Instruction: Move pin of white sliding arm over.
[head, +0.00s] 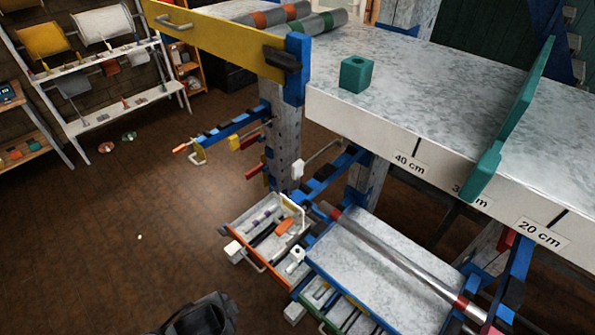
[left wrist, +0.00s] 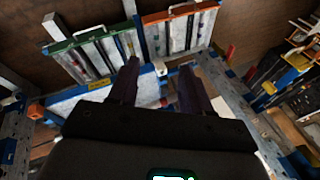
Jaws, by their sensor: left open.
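A pale bar with a white block (head: 298,170) at its end juts out beside the blue-and-grey post under the worktop in the head view; I cannot tell for certain that it is the white sliding arm. No separate pin can be made out on it. A dark grey part at the bottom edge of the head view appears to be mine, with no fingertips showing. In the left wrist view my left gripper (left wrist: 157,88) has its two dark fingers apart, with nothing visibly held between them. Small drawers lie beyond the fingertips. My right gripper is not in view.
The grey worktop (head: 430,95) bears a teal block (head: 356,75) and a long teal piece (head: 505,130). Below it stand a lower grey shelf (head: 375,270), a metal rod (head: 390,255) and an open orange-edged drawer (head: 240,211). The brown floor at left is mostly clear.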

